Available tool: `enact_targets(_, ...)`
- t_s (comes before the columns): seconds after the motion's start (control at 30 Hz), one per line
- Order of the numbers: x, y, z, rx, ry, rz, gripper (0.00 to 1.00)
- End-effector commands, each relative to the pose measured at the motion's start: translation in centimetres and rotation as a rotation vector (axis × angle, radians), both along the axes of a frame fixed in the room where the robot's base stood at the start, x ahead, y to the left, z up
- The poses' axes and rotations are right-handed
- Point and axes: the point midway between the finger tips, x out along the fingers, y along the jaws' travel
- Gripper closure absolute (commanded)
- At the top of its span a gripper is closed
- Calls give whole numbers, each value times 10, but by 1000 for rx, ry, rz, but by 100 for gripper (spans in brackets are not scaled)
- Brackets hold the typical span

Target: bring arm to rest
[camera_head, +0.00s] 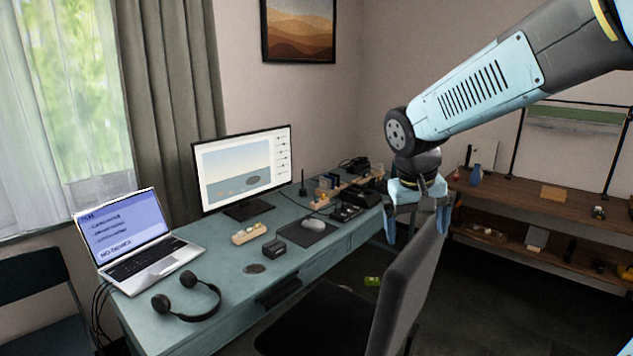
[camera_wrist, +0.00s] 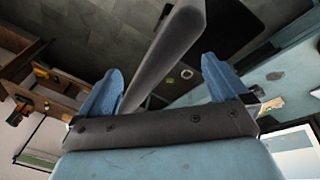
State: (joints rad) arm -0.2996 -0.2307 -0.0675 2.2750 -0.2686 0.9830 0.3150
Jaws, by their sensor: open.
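My gripper (camera_head: 415,232) is in the head view, right of centre, at the end of my raised arm. In the wrist view my gripper (camera_wrist: 160,88) shows two spread blue fingers with nothing held. The grey chair back (camera_wrist: 168,52) shows as a bar between them; I cannot tell how close it is.
A wooden shelf unit (camera_head: 540,215) stands at the right. A small green item (camera_head: 372,281) lies on the dark floor.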

Motion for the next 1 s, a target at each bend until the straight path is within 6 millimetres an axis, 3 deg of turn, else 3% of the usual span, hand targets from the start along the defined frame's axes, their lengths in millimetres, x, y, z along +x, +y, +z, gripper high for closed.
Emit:
enact_targets(0.3,-63,-27,30,110,-131,-12,0)
enact_targets(0.6,-116,-38,43,170,-264,-14,0)
enact_targets(0.8,-134,-39,45,184,-314,-11,0)
enact_targets(1.0,-137,-39,44,186,-323,-9,0)
